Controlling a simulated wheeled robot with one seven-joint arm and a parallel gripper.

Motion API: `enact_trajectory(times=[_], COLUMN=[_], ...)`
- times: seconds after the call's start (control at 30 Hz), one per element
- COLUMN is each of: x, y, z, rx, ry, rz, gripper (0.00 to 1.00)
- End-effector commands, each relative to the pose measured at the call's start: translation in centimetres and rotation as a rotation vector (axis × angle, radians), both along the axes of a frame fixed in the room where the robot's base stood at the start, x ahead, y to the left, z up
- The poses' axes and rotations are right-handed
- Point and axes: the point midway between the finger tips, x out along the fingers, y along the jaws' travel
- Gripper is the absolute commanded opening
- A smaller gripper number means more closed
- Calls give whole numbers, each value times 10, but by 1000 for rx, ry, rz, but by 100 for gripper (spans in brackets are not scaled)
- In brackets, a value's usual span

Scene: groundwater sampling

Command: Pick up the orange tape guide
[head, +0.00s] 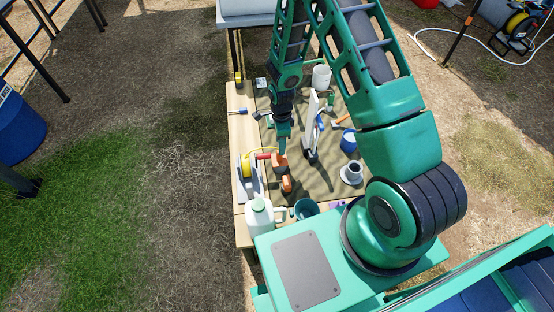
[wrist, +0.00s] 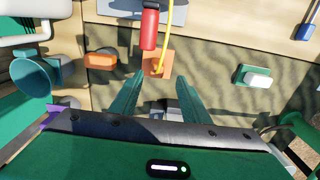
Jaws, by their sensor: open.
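The orange tape guide (wrist: 158,65) is a small orange block, and a yellow tape (wrist: 162,25) runs down to it in the wrist view. In the head view the tape guide (head: 280,162) sits on the table near the tape reel (head: 247,166). My gripper (wrist: 159,80) is open and empty. Its two green fingers point at the guide, one toward each side of its near end. I cannot tell whether they touch it. In the head view my gripper (head: 282,145) is just above the guide, hiding part of it.
A red cylinder (wrist: 149,28) lies close beside the tape. A second orange item (wrist: 100,60) lies left of the guide in the wrist view. A teal cup (head: 305,208), a white jug (head: 260,218) and a blue-and-white container (head: 348,141) also stand on the table.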

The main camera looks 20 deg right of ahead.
Motion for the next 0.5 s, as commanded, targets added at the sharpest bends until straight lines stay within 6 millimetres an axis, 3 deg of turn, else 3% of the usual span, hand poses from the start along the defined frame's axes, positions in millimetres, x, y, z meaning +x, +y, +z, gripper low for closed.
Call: enact_trajectory(times=[0.5], x=[-4], y=[6], z=[-51], rx=[0], ry=[0], rz=[1], gripper=[42])
